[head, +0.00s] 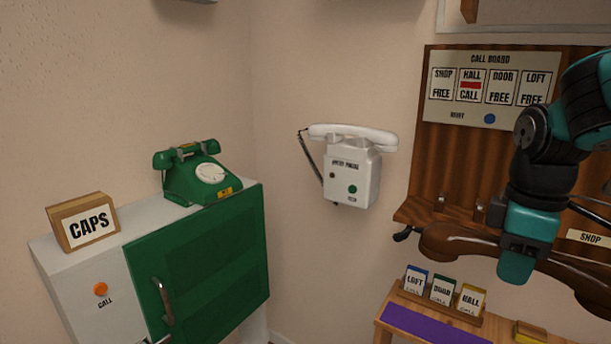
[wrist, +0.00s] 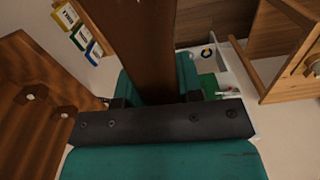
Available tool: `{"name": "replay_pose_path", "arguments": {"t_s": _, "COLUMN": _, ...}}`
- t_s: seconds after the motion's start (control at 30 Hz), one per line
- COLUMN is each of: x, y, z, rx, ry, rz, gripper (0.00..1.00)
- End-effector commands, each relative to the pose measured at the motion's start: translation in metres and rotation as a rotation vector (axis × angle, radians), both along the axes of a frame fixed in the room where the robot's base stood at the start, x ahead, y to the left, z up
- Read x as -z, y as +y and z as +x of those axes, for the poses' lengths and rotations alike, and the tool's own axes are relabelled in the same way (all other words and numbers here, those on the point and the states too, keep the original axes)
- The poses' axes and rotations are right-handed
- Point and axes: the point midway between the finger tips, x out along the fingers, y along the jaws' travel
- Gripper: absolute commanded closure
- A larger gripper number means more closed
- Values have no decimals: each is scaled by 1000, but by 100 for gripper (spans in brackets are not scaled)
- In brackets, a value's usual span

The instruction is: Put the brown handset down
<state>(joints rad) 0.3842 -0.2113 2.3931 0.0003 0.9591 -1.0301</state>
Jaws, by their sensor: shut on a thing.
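The brown handset (head: 450,243) is in my gripper (head: 522,255), at the right of the head view, in front of the lower edge of the wooden call board (head: 428,150). My gripper is shut around the handset's middle and hides that part. In the wrist view the handset (wrist: 135,40) runs up between the teal fingers (wrist: 155,85). Two small metal hooks (head: 478,210) stick out from the board's lower ledge, just behind and above the handset. I cannot tell whether the handset touches the ledge.
A table (head: 388,331) below holds LOFT, DOOR and HALL cards (head: 441,290) and a purple mat (head: 430,326). A white wall phone (head: 352,175) hangs to the left. A green dial phone (head: 195,180) and a CAPS block (head: 85,222) stand on the cabinet (head: 205,265). HALL reads CALL.

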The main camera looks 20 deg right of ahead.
Motion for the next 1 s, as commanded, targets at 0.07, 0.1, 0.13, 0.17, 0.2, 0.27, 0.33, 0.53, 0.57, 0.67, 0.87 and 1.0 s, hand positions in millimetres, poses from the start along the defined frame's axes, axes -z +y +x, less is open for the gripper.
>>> {"name": "replay_pose_path", "arguments": {"t_s": 0.07, "x": 8, "y": -1, "z": 9, "rx": 21, "ry": 4, "rz": 2, "gripper": 97}}
{"name": "replay_pose_path", "arguments": {"t_s": 0.1, "x": 12, "y": -1, "z": 13, "rx": 32, "ry": 5, "rz": 2, "gripper": 97}}
{"name": "replay_pose_path", "arguments": {"t_s": 0.13, "x": 15, "y": -1, "z": 17, "rx": 42, "ry": 5, "rz": 1, "gripper": 97}}
{"name": "replay_pose_path", "arguments": {"t_s": 0.17, "x": 19, "y": 0, "z": 21, "rx": 52, "ry": 5, "rz": 2, "gripper": 97}}
{"name": "replay_pose_path", "arguments": {"t_s": 0.2, "x": 24, "y": 0, "z": 26, "rx": 67, "ry": 5, "rz": 2, "gripper": 97}}
{"name": "replay_pose_path", "arguments": {"t_s": 0.27, "x": 33, "y": 1, "z": 36, "rx": 89, "ry": 5, "rz": 2, "gripper": 97}}
{"name": "replay_pose_path", "arguments": {"t_s": 0.33, "x": 45, "y": 3, "z": 47, "rx": 120, "ry": 7, "rz": 3, "gripper": 97}}
{"name": "replay_pose_path", "arguments": {"t_s": 0.53, "x": 104, "y": 18, "z": 89, "rx": 249, "ry": 13, "rz": 2, "gripper": 97}}
{"name": "replay_pose_path", "arguments": {"t_s": 0.57, "x": 115, "y": 21, "z": 95, "rx": 273, "ry": 13, "rz": 2, "gripper": 97}}
{"name": "replay_pose_path", "arguments": {"t_s": 0.67, "x": 155, "y": 34, "z": 113, "rx": 353, "ry": 11, "rz": 1, "gripper": 97}}
{"name": "replay_pose_path", "arguments": {"t_s": 0.87, "x": 234, "y": 62, "z": 131, "rx": 505, "ry": 9, "rz": 0, "gripper": 97}}
{"name": "replay_pose_path", "arguments": {"t_s": 1.0, "x": 274, "y": 77, "z": 132, "rx": 585, "ry": 6, "rz": 0, "gripper": 97}}
